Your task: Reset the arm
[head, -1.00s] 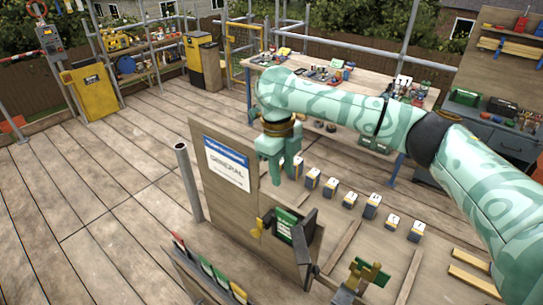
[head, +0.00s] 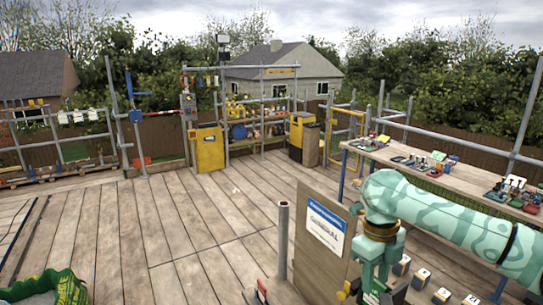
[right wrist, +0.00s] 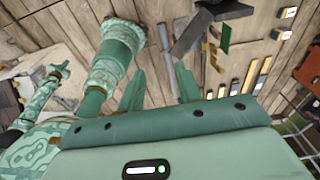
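My right arm reaches in from the right in the head view, mint green with a pale swirl pattern. Its gripper (head: 375,278) points down beside the wooden board with the "GENERAL" sign (head: 326,228). In the right wrist view the two green fingers of the right gripper (right wrist: 160,75) stand apart with nothing between them. My left gripper is not in the head view. A mint patterned arm with a claw-like end, probably my left gripper (right wrist: 55,74), shows small at the left of the right wrist view; its opening is unclear.
A grey post (head: 283,240) stands left of the sign board. Small numbered blocks (head: 421,278) lie below my right arm. A workbench with tools (head: 430,163) stands behind it. A green scaly-looking object (head: 55,288) is at lower left. The middle deck is clear.

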